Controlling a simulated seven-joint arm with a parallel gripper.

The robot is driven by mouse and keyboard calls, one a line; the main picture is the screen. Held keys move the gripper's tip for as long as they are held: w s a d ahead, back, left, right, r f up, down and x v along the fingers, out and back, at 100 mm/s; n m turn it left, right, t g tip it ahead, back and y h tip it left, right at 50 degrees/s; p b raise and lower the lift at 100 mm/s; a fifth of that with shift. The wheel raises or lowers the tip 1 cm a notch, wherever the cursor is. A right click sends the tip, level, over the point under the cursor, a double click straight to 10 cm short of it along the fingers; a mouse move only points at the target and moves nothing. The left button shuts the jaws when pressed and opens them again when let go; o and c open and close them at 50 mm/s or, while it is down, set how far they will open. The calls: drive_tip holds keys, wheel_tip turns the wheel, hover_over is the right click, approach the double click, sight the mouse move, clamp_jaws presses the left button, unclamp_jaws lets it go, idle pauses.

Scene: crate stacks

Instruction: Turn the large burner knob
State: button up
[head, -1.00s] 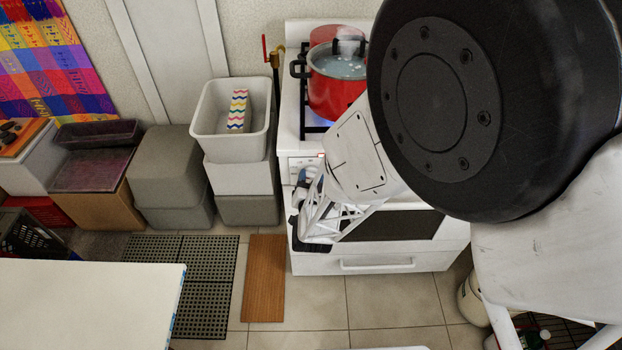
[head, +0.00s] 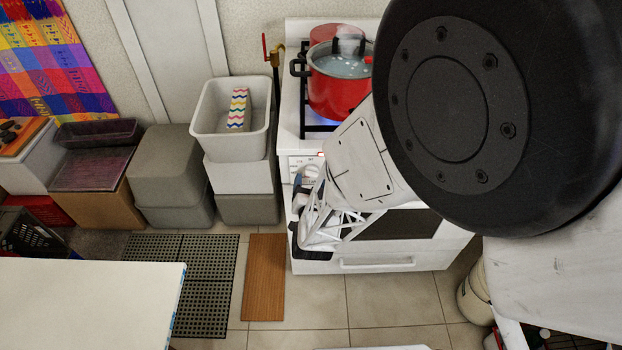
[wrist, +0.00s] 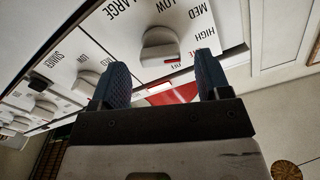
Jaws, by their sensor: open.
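The large burner knob (wrist: 160,47) is a round white knob with a raised grip. It sits on the stove's control panel in the wrist view, beside the printed word LARGE, with OFF, HIGH, MED and LOW around it. My gripper (wrist: 155,75) is open, its two blue-padded fingers either side of the knob's lower part in the picture. The knob appears just beyond the fingertips and between them; contact cannot be told. In the head view my gripper (head: 305,190) is at the stove's front left, and my arm hides most of the panel and the knob.
A red pot (head: 338,92) of steaming liquid stands on a lit blue flame on the stove. Other knobs (wrist: 86,83) line the panel to the left in the wrist view. Stacked crates (head: 240,150) stand left of the stove. An oven handle (head: 377,264) is below.

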drive_tip(key=shift+s, duration=2.75)
drive_tip(key=w+d+r+n+g+y, duration=0.1)
drive_tip(key=d+r+g, duration=0.25)
drive_tip(key=r, duration=0.45)
drive_tip(key=d+r+n+g+y, duration=0.15)
drive_tip(key=r+g, duration=0.25)
drive_tip(key=r, duration=0.5)
drive_tip(key=s+d+r+g+h, duration=0.1)
drive_tip(key=s+d+r+g, duration=0.3)
drive_tip(key=s, duration=0.6)
drive_tip(key=s+d+r+n+g+h, duration=0.1)
drive_tip(key=s+d+r+g, duration=0.3)
drive_tip(key=s+d+r, duration=0.4)
drive_tip(key=shift+s+d+r+h, duration=0.2)
drive_tip(key=shift+s+r+h, duration=0.15)
drive_tip(key=shift+s+r, duration=0.65)
